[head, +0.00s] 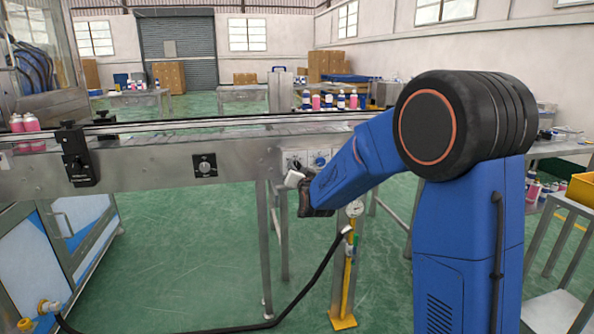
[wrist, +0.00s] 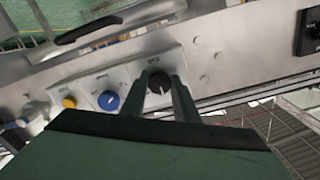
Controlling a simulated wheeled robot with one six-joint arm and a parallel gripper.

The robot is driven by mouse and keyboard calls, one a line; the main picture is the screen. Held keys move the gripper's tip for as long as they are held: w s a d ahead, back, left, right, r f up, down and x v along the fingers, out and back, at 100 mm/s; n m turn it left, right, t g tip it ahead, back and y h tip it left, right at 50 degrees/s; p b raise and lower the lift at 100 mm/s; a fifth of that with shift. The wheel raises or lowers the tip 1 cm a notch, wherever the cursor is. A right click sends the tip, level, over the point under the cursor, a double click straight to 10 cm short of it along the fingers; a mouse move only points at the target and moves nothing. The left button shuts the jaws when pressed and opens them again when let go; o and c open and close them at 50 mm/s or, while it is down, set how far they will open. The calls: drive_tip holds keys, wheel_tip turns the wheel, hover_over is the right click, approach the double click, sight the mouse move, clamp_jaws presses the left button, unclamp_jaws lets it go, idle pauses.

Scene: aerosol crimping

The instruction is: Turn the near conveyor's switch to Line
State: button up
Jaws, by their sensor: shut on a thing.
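The near conveyor (head: 140,165) runs across the head view with a bare metal side. A light control panel (wrist: 83,89) on that side carries a yellow button (wrist: 69,102), a blue knob (wrist: 108,100) and a black switch knob (wrist: 159,83). My gripper (wrist: 162,82) is shut on the black knob, one finger on each side of it. The knob's pointer and the small lettering around it are too blurred to read. In the head view my gripper (head: 296,183) is at the panel, and my blue arm hides part of it.
Another dark switch (head: 205,166) sits further left on the conveyor side, beside a black clamp block (head: 76,155). A yellow stand with a gauge (head: 355,210) and a black hose are below my arm. Bottles (head: 330,101) stand behind the conveyor. Open green floor lies below.

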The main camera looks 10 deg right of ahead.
idle(0.4)
drive_tip(key=o, duration=1.1)
drive_tip(key=shift+c, duration=0.2)
drive_tip(key=shift+s, duration=0.1)
drive_tip(key=s, duration=1.7)
drive_tip(key=shift+s, duration=0.15)
drive_tip(key=s+d+f+n+g, duration=0.1)
drive_tip(key=s+d+f+g, duration=0.1)
drive_tip(key=s, duration=1.1)
drive_tip(key=s+d+f+n+g, duration=0.2)
drive_tip(key=s+f+g, duration=0.2)
drive_tip(key=s, duration=0.9)
drive_tip(key=s+d+f+n+g, duration=0.2)
drive_tip(key=s+g, duration=0.5)
drive_tip(key=s, duration=0.5)
drive_tip(key=shift+s+d+f, duration=0.4)
drive_tip(key=shift+d+f, duration=0.1)
drive_tip(key=shift+d, duration=0.05)
